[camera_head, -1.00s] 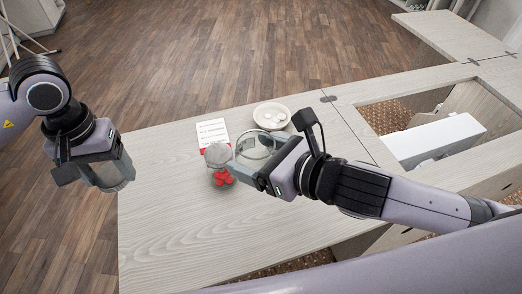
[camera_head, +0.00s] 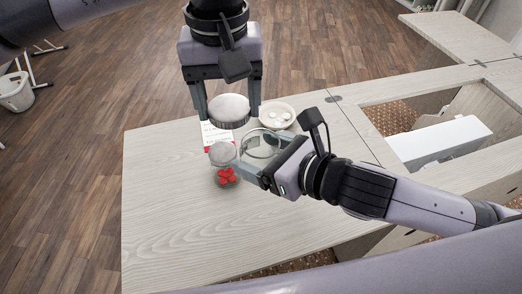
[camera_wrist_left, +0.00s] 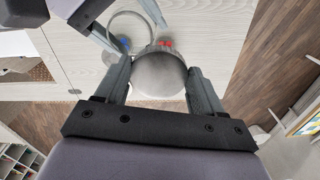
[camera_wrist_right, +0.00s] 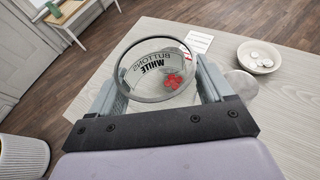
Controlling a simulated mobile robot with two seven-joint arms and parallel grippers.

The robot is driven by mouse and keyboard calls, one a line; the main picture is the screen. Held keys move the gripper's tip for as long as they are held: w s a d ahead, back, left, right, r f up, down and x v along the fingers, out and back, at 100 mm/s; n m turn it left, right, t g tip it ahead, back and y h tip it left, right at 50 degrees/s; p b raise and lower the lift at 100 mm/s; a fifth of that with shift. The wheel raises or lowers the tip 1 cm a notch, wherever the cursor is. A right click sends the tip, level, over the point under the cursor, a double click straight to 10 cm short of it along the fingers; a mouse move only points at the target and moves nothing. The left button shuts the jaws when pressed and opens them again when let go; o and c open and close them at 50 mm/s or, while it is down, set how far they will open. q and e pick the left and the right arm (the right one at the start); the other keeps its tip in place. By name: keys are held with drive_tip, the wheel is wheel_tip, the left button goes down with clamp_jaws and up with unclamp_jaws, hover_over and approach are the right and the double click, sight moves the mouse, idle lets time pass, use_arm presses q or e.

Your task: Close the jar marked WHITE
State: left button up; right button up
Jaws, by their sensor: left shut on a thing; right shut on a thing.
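The glass jar (camera_head: 262,143) is open at the top, and its label reads WHITE BUTTONS, seen mirrored through the glass in the right wrist view (camera_wrist_right: 153,63). My right gripper (camera_head: 256,158) is shut on this jar from the right side, low over the table. My left gripper (camera_head: 229,104) points down and is shut on a round pale grey lid (camera_head: 229,107), which also fills the middle of the left wrist view (camera_wrist_left: 158,74). The lid hangs above the table, up and left of the open jar and apart from it. I cannot see into the jar's bottom clearly.
A grey round top (camera_head: 222,153) with red buttons (camera_head: 227,175) below it, seemingly another jar, stands just left of the held jar. A bowl (camera_head: 290,112) with white buttons and a printed card (camera_head: 212,140) lie behind. The table's front left (camera_head: 170,230) is clear.

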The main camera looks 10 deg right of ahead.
sight(261, 124)
use_arm(q)
drive_tip(key=d+r, duration=0.1)
drive_tip(key=s+d, duration=0.1)
drive_tip(key=d, duration=0.1)
drive_tip(key=s+d+r, duration=0.1)
drive_tip(key=shift+d+r, duration=0.2)
drive_tip(key=shift+r, duration=0.1)
drive_tip(key=shift+f, duration=0.1)
drive_tip(key=shift+f, duration=1.95)
drive_tip(key=shift+f, duration=0.9)
drive_tip(key=shift+f, duration=0.9)
drive_tip(key=shift+r, duration=0.15)
drive_tip(key=shift+s+r, duration=0.1)
drive_tip(key=shift+r, duration=0.1)
